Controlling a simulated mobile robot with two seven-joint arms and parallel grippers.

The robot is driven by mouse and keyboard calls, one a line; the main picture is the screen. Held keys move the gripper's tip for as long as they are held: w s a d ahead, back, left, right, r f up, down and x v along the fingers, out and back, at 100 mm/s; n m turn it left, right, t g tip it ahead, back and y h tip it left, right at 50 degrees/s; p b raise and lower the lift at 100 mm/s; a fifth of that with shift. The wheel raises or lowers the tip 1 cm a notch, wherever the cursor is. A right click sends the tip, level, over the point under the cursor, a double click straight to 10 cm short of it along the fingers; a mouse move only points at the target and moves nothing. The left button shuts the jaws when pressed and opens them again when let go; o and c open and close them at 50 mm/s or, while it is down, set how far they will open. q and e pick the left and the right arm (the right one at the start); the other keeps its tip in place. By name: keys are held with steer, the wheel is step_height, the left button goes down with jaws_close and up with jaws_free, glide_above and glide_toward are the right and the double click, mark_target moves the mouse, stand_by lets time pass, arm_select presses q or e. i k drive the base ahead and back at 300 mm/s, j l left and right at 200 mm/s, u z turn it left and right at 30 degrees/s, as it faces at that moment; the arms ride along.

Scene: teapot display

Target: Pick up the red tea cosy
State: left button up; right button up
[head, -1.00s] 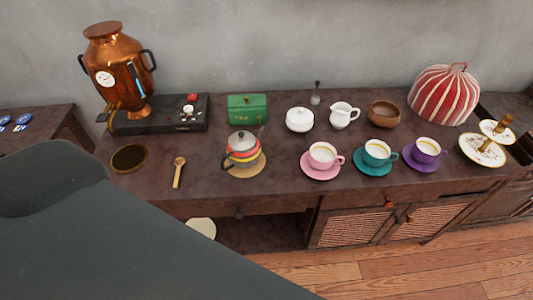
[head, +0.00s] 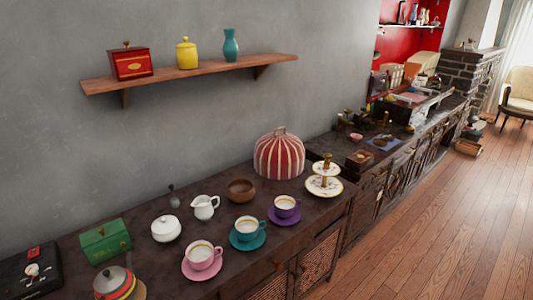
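The red tea cosy (head: 279,156) is a dome with red and white stripes and a small loop on top. It stands upright at the back right of the dark sideboard (head: 205,287), near the wall. A two-tier cake stand (head: 324,185) stands just to its right and a wooden bowl (head: 240,190) to its left. Neither of my grippers shows in the head view, and nothing is touching the cosy.
Cups on saucers, pink (head: 202,258), teal (head: 247,232) and purple (head: 285,209), line the front of the sideboard. A white jug (head: 205,207), a white sugar bowl (head: 166,229) and a green tea box (head: 105,242) stand behind. A wall shelf (head: 190,75) hangs above. Wooden floor at right is open.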

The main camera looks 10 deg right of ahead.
mark_target(278, 155)
steer(key=i+l+u, duration=0.1)
steer(key=l+u, duration=0.15)
steer(key=u, duration=0.25)
steer(key=l+u, duration=0.2)
steer(key=u, duration=0.3)
steer(key=l+u, duration=0.2)
steer(key=l, duration=0.25)
steer(key=k+l+u, duration=0.1)
steer(key=l+u, duration=0.15)
steer(key=l, duration=0.2)
steer(key=k+l+u, duration=0.1)
steer(key=l, duration=0.35)
steer(key=k+l+u, duration=0.15)
steer(key=l, duration=0.3)
steer(key=k+l, duration=0.1)
steer(key=l, duration=0.3)
steer(key=k+l, duration=0.1)
steer(key=l, duration=0.3)
steer(key=k+l, duration=0.1)
steer(key=l, duration=0.3)
steer(key=k+l, duration=0.1)
steer(key=l, duration=0.3)
steer(key=l+u, duration=0.1)
steer(key=l, duration=0.25)
steer(key=k+l, duration=0.2)
steer(key=l, duration=0.2)
